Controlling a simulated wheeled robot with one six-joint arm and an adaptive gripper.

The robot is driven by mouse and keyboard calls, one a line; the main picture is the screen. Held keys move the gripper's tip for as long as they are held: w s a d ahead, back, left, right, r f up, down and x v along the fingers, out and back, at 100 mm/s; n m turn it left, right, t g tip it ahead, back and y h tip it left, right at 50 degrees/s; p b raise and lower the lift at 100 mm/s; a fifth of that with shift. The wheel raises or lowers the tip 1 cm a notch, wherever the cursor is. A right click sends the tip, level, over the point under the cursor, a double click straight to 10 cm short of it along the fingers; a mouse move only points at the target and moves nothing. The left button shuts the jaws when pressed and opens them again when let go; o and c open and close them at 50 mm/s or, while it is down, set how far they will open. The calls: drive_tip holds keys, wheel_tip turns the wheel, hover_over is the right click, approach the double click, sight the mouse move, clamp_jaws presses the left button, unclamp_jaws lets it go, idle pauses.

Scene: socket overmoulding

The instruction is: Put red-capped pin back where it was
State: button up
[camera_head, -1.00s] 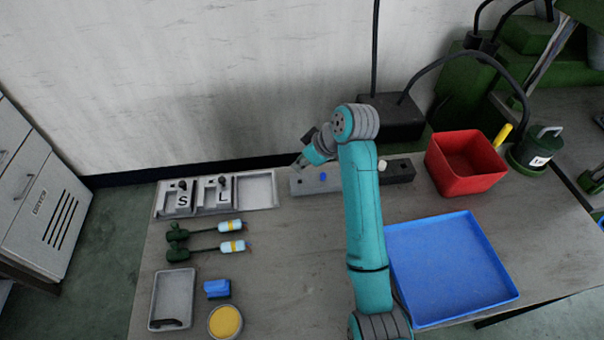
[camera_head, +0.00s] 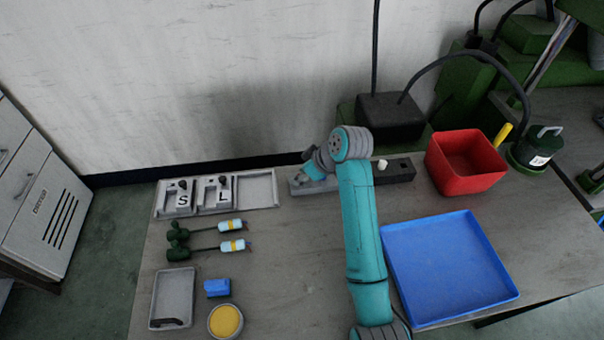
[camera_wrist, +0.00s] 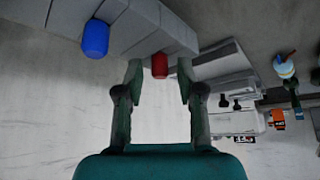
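The red-capped pin (camera_wrist: 160,66) shows in the wrist view between my fingertips, at the grey block. Only its red cap is clear, and I cannot tell how deep it sits. My gripper (camera_wrist: 160,80) is open, with a gap between each finger and the cap. A blue-capped pin (camera_wrist: 95,38) stands on the block to the left in that view. In the head view my gripper (camera_head: 301,182) is low at the left end of the long block (camera_head: 397,172); the red cap and blue cap are hidden there. A white cap (camera_head: 382,164) shows right of my arm.
A tray marked S and L (camera_head: 257,206) lies left of the block. Two green-handled tools (camera_head: 205,250) lie in front of it. A blue tray (camera_head: 450,270) and a red bin (camera_head: 466,165) are on the right. The table centre-left is clear.

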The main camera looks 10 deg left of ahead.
drive_tip(key=v, duration=1.2)
idle(0.6)
